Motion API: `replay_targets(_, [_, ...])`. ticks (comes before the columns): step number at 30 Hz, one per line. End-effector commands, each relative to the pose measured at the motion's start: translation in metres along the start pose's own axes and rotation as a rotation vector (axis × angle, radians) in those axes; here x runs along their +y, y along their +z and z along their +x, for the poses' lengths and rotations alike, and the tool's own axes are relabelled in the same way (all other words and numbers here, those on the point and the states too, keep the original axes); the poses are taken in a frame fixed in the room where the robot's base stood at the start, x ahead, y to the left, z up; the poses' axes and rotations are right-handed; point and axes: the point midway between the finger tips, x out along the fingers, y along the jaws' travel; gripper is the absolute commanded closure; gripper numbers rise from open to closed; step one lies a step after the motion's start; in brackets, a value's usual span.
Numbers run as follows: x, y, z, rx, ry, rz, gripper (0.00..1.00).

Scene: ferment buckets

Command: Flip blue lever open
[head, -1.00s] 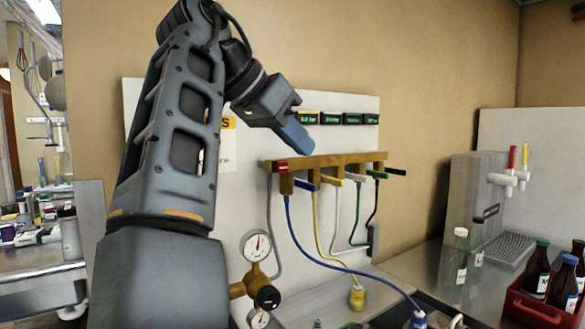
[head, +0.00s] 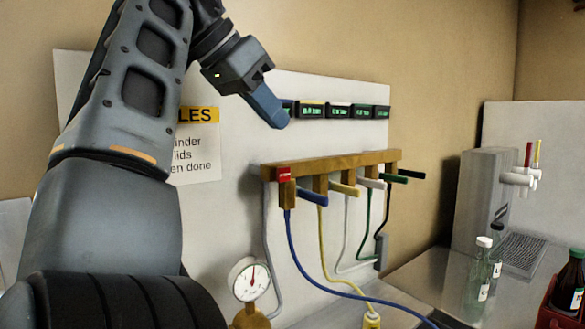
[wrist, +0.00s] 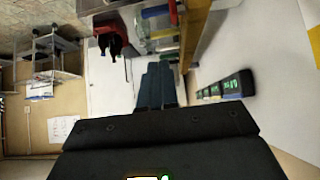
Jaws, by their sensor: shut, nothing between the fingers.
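The blue lever (head: 312,197) sits at the left end of the lever row on the brass manifold (head: 330,162), just right of the red tag. It sticks out from the manifold toward the lower right, with a blue hose running down below it. My gripper (head: 281,122) is up and to the left of the blue lever, in front of the wall panel and near the first display. It is apart from the lever. Its blue-grey fingers are together and empty, also seen in the wrist view (wrist: 158,85).
Yellow (head: 343,188), white (head: 372,183), green (head: 393,178) and black (head: 411,174) levers stand to the right of the blue one. Small displays (head: 340,111) run above the manifold. A pressure gauge (head: 249,280) is below left. A tap dispenser (head: 485,195) and bottles stand at right.

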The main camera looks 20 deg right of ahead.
Motion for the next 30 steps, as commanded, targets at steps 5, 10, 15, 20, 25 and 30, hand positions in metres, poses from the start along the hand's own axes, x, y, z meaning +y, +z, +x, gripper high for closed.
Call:
replay_targets(5, [0.0,-0.001,0.016,0.0,0.001,0.0,1.0])
replay_targets(10, [0.001,-0.001,0.046,0.0,0.003,0.0,1.0])
replay_targets(15, [0.001,-0.001,0.08,-0.001,0.002,-0.001,1.0])
replay_targets(20, [0.0,0.006,0.105,-0.001,0.001,-0.003,1.0])
replay_targets(25, [0.0,0.021,0.12,0.0,0.0,-0.003,1.0])
replay_targets(30, [0.0,0.028,0.126,0.0,0.0,-0.002,1.0])
